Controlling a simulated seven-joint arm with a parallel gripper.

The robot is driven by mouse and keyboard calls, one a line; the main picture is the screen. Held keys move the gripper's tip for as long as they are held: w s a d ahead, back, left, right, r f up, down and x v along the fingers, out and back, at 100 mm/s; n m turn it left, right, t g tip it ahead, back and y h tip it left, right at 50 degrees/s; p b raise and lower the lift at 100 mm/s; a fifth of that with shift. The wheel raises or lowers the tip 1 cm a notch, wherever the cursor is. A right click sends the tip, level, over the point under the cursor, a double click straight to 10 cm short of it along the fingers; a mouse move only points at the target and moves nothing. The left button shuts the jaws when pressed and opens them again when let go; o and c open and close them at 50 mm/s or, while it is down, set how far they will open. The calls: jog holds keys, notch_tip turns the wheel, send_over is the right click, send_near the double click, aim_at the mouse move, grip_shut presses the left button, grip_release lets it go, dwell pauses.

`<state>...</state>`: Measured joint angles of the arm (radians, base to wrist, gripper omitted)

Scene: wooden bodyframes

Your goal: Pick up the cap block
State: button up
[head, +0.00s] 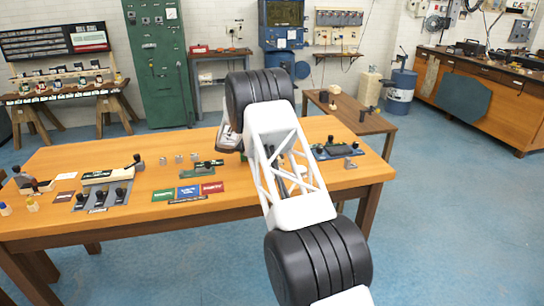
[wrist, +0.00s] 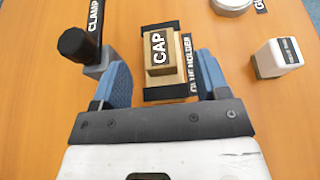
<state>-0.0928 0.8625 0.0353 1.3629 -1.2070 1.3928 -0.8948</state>
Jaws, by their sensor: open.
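The cap block (wrist: 159,50) is a light wooden block with a black "CAP" label on top, in the wrist view. It sits upright on or against a wider wooden piece with dark edges. My gripper (wrist: 163,68) is open, with one blue finger to the left and one to the right of the block's near end. Both fingers look apart from the block, though their height over it is hard to judge. In the head view my white and black arm reaches over the table, and I cannot make out the cap block there.
In the wrist view, a black-knobbed clamp (wrist: 77,45) stands close to the left finger. A "GLUE HOLDER" label (wrist: 189,62) lies right of the block. A white bottle-like block (wrist: 277,58) stands farther right. Several small parts and mats cover the wooden table (head: 130,226).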

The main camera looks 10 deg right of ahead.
jog(key=shift+x, duration=1.7)
jog(key=shift+f, duration=0.15)
jog(key=c, duration=1)
jog(key=shift+r, duration=1.5)
jog(key=shift+s+r, duration=0.1)
jog(key=shift+r, duration=0.25)
jog(key=s+a+r, duration=0.1)
jog(key=s, duration=1.4)
jog(key=shift+s+a+r, duration=0.15)
jog(key=shift+s+a, duration=0.05)
jog(key=shift+s, duration=0.1)
